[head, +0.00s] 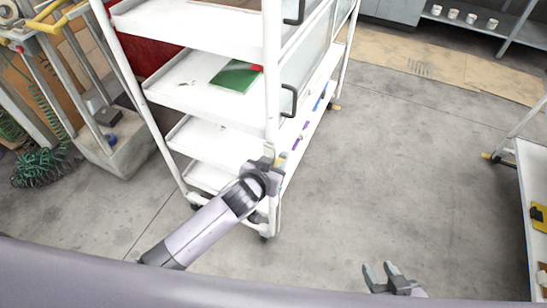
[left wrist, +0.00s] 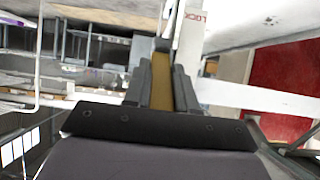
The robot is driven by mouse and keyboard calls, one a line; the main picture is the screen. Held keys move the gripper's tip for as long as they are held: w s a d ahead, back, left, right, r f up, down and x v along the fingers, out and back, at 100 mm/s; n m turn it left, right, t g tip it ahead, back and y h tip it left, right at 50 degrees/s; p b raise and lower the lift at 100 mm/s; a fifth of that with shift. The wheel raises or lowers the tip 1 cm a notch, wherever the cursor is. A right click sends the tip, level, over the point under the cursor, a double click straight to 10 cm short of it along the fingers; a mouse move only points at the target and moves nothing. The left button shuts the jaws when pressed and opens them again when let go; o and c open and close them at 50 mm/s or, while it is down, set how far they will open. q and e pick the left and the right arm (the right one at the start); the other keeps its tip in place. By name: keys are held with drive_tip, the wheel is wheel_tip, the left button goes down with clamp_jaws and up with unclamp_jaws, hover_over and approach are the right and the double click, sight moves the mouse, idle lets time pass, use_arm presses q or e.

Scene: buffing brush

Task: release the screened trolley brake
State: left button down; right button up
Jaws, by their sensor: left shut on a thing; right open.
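The trolley (head: 205,112) is a white shelved cart with clear screen panels on its right side, standing on casters. My left gripper (head: 270,160) is at its near corner post, low down. In the left wrist view the left gripper (left wrist: 163,70) is shut on a yellow-brown brake lever (left wrist: 161,88), which lies between the two fingers. A white plate marked "LOCK" (left wrist: 191,30) is right beside the lever. A small yellow end of the lever (head: 283,157) shows in the head view. My right gripper (head: 390,276) is open and empty over the floor, at the bottom edge.
At left stand a yellow-railed frame (head: 45,22) and a green coil (head: 48,165).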

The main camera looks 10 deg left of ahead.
use_arm(q)
drive_tip(key=shift+w+r+g+p, duration=0.15)
drive_tip(key=shift+r+g+p, duration=0.2)
drive_tip(key=shift+p, duration=0.5)
use_arm(e)
drive_tip(key=shift+r, duration=1.35)
use_arm(q)
drive_tip(key=shift+f, duration=0.1)
use_arm(e)
drive_tip(key=shift+a, duration=0.1)
use_arm(q)
drive_tip(key=c, duration=0.9)
unclamp_jaws()
use_arm(e)
drive_tip(key=shift+r, duration=0.1)
use_arm(q)
drive_tip(key=p+v, duration=0.1)
drive_tip(key=v, duration=0.3)
drive_tip(key=shift+s+r, duration=0.25)
drive_tip(key=shift+s, duration=0.05)
drive_tip(key=shift+v, duration=1.15)
use_arm(e)
drive_tip(key=shift+r, duration=0.6)
